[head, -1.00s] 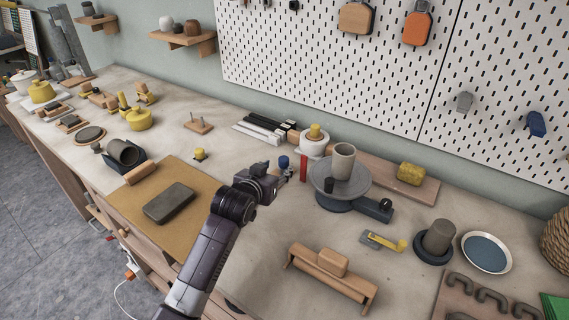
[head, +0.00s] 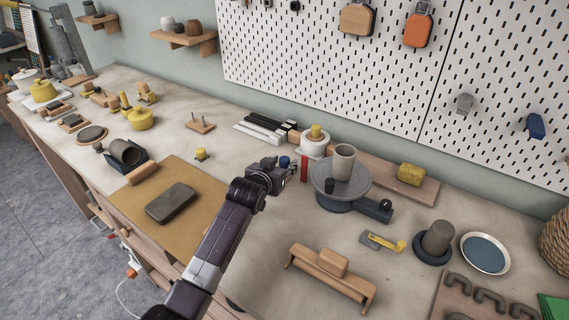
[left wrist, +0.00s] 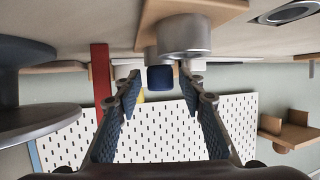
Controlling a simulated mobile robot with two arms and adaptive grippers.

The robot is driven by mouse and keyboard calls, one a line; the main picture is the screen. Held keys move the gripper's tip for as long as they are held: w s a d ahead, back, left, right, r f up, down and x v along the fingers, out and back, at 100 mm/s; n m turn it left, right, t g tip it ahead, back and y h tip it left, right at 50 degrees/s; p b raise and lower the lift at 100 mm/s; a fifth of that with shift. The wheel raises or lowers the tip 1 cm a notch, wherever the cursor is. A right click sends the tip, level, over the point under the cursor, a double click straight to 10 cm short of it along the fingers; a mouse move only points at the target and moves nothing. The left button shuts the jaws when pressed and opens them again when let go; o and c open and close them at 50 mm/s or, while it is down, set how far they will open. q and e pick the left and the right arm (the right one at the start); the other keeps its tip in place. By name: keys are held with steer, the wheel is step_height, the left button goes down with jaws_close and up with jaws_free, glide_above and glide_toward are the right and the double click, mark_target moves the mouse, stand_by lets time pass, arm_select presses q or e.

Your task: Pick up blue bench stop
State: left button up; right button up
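The blue bench stop (head: 285,161) is a small dark-blue piece on the worktop, left of the red upright block. In the left wrist view, which looks upside down, the blue stop (left wrist: 160,78) shows as a short blue cylinder beyond and between the fingertips. My left gripper (head: 287,172) is just in front of it in the head view and hides its lower part. In the left wrist view its two fingers (left wrist: 164,88) are apart with nothing held between them. I cannot tell whether the fingertips reach around the stop. My right gripper is not in view.
The red block (left wrist: 101,80) stands close beside my left fingers. A grey turntable (head: 338,190) with a cup is to the right. A metal cylinder (left wrist: 185,40) is near the blue stop. A wooden tool (head: 330,275) lies in front, and bare worktop lies left of it.

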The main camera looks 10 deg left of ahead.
arm_select(q)
steer(key=c, duration=0.8)
steer(key=shift+r, duration=0.15)
